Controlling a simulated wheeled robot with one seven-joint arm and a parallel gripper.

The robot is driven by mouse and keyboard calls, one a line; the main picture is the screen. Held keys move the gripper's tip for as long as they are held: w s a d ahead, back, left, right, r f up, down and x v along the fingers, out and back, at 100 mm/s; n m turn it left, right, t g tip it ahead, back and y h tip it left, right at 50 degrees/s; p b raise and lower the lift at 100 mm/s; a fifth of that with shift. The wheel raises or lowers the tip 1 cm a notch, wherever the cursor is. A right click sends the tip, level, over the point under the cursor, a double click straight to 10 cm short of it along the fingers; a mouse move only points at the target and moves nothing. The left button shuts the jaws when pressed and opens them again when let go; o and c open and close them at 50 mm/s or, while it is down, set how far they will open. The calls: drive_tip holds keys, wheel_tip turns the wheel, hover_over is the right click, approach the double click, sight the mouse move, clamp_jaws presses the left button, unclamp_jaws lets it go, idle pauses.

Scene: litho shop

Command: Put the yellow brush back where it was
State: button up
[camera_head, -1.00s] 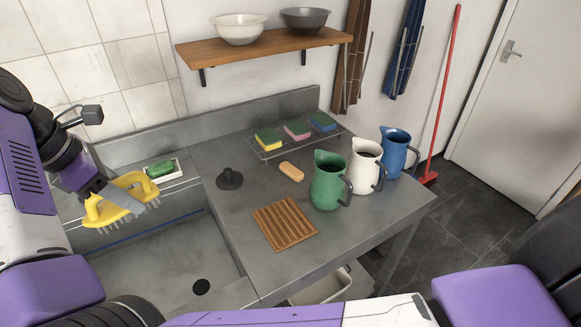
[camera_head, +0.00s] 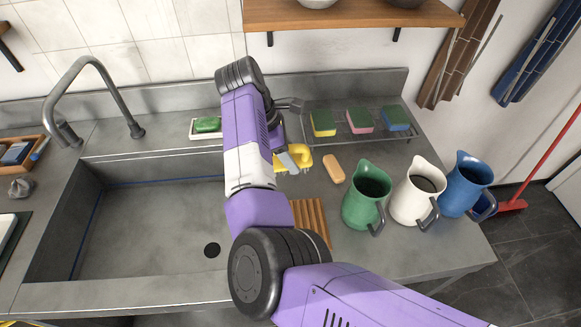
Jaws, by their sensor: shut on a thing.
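The yellow brush (camera_head: 300,155) shows only in part, just right of my forearm, over the counter behind the wooden slatted board. My gripper (camera_head: 286,158) is shut on it; the arm hides most of the gripper and the left part of the brush. I cannot tell whether the brush touches the counter. The wooden slatted board (camera_head: 311,219) lies on the counter beside the sink, its left part hidden by my arm.
A tan oval block (camera_head: 334,169) lies close right of the brush. Green (camera_head: 367,190), white (camera_head: 417,193) and blue (camera_head: 467,181) jugs stand at the right. A wire rack (camera_head: 345,135) holds three sponges behind. The sink (camera_head: 150,225) and tap (camera_head: 100,90) are left.

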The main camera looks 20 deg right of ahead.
drive_tip(key=shift+a+f+p, duration=0.15)
drive_tip(key=shift+f+p, duration=0.2)
drive_tip(key=shift+f, duration=2.7)
drive_tip(key=shift+f, duration=0.15)
drive_tip(key=o, duration=1.3)
drive_tip(key=b+v, duration=0.2)
drive_tip(key=v, duration=1)
